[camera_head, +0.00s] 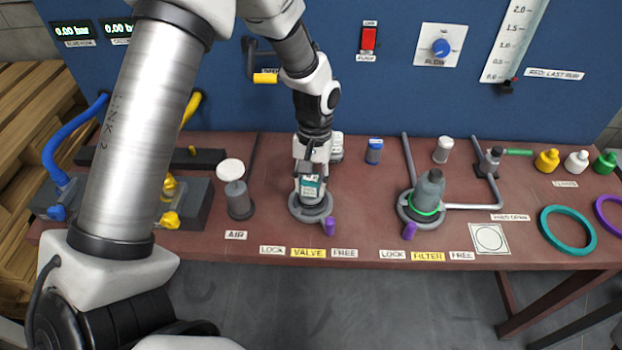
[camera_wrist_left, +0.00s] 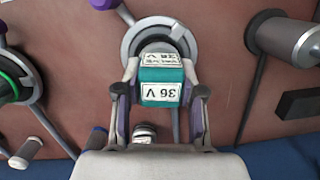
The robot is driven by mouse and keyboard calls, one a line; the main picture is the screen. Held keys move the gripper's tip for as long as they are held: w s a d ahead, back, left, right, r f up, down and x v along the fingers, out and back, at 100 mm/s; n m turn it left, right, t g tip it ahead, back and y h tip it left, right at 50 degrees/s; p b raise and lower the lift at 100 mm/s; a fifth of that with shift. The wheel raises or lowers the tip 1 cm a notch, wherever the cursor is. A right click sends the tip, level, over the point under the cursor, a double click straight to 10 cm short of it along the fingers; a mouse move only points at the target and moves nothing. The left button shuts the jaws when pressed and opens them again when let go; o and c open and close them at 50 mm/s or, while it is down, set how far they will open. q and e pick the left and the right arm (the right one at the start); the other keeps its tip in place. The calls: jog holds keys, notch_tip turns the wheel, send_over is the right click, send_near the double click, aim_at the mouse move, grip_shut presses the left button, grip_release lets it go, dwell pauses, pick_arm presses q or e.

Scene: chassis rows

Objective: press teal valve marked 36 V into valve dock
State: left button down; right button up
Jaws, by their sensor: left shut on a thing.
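The teal valve marked 36 V (camera_wrist_left: 161,86) is between the fingers of my left gripper (camera_wrist_left: 160,95), which is shut on it. In the head view the valve (camera_head: 311,188) stands over the valve dock (camera_head: 312,209), behind the VALVE label. The dock's grey ring (camera_wrist_left: 159,28) shows around the valve's far end in the left wrist view. The valve looks upright and its lower end meets or enters the dock; how deep it sits I cannot tell. A purple lever (camera_head: 330,226) sticks out at the dock's front right. My right gripper is not in view.
The filter dock (camera_head: 423,205) with a grey filter and green ring stands to the right. A grey cylinder with a white cap (camera_head: 238,195) stands to the left by the AIR label. Small canisters (camera_head: 374,151) stand behind. A teal ring (camera_head: 568,229) lies at the right.

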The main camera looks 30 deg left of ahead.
pick_arm(q)
jog(key=shift+f+b, duration=0.3)
jog(key=shift+f, duration=0.6)
jog(key=c, duration=0.6)
grip_release()
jog(key=r, duration=0.4)
jog(key=w+r, duration=0.1)
jog(key=r, duration=0.3)
jog(key=w+r, duration=0.1)
jog(key=r, duration=0.2)
jog(key=shift+a+r, duration=0.25)
jog(key=shift+r, duration=0.15)
